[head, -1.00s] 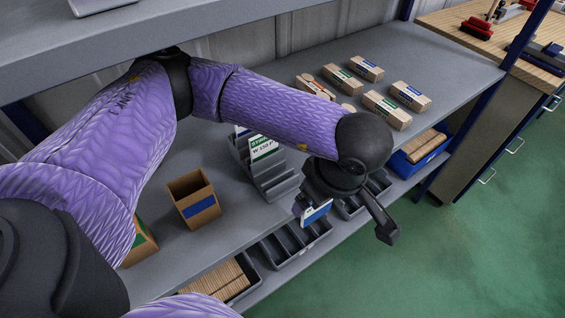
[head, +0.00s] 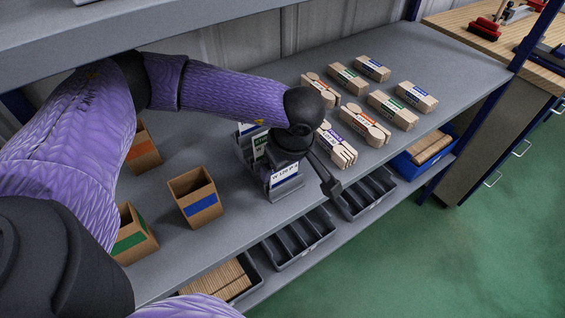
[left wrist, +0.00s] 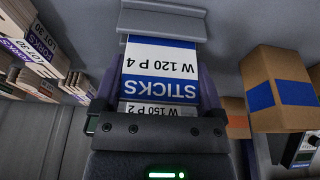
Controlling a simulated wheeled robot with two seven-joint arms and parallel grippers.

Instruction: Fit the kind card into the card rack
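The kind card is white with a blue band reading STICKS and W 120 P 4. It shows under my left gripper in the head view (head: 286,177) and upside down in the left wrist view (left wrist: 160,62). My left gripper (head: 284,166) has its fingers at the card's two sides and appears shut on it. The grey card rack (head: 288,190) is right below; in the left wrist view the card's far edge meets a grey rack ledge (left wrist: 165,22). How deep it sits is unclear. A green-banded card (head: 260,143) stands behind, partly hidden. My right gripper is out of view.
Open cardboard boxes, one with a blue label (head: 199,205) and one with a green label (head: 130,243), stand left of the rack. Labelled wooden bundles (head: 365,125) lie to the right. Grey bins (head: 300,245) sit below the shelf's front edge.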

